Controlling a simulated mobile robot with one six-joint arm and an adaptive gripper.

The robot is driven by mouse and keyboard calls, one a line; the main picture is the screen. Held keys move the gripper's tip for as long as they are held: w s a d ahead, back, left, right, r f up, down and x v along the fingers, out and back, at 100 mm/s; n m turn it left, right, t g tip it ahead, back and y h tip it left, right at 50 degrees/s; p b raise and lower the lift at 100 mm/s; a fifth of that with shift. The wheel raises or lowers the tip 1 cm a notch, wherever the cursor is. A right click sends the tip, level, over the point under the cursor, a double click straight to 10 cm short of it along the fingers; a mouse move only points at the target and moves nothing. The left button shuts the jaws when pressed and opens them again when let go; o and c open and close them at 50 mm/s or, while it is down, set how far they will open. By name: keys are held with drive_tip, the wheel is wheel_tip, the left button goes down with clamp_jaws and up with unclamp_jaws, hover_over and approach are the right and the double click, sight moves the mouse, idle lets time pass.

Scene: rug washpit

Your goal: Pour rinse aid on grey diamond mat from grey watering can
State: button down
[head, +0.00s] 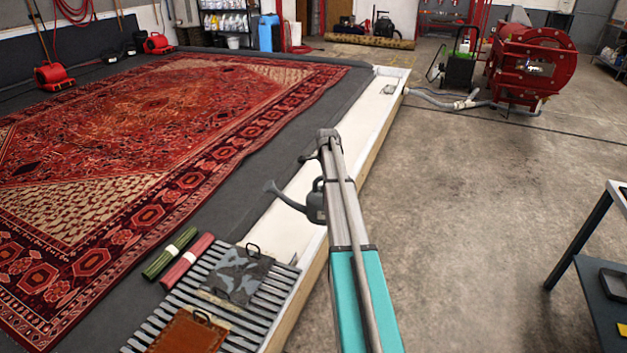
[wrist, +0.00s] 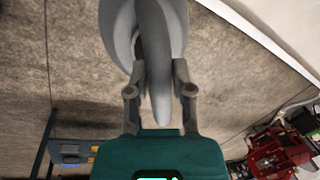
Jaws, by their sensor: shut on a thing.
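The grey watering can (head: 314,208) hangs beside my arm in the head view, its spout pointing left and up. Its right part is hidden behind my arm. In the wrist view, my gripper (wrist: 158,91) is shut on the can's grey handle (wrist: 160,100), with the can body (wrist: 120,30) beyond the fingers. The can looks roughly upright, and I see no liquid coming from it. The grey diamond mat (head: 237,275) lies flat on the slatted rack, nearer to me than the can and below it to the left.
A brown mat (head: 187,332) lies on the slatted rack (head: 155,322) in front of the grey mat. Green (head: 170,252) and red (head: 187,261) rolls lie left of the rack. A large red rug (head: 130,130) fills the pit. A dark table (head: 598,300) stands right; the floor between is clear.

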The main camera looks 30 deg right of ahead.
drive_tip(key=shift+s+d+f+b, duration=0.2)
drive_tip(key=shift+d+f+b, duration=0.15)
drive_tip(key=shift+d+f, duration=0.3)
drive_tip(key=shift+s+d+f+b, duration=0.15)
drive_tip(key=shift+d+f+b, duration=0.25)
drive_tip(key=shift+d, duration=0.45)
drive_tip(key=shift+a+f, duration=0.2)
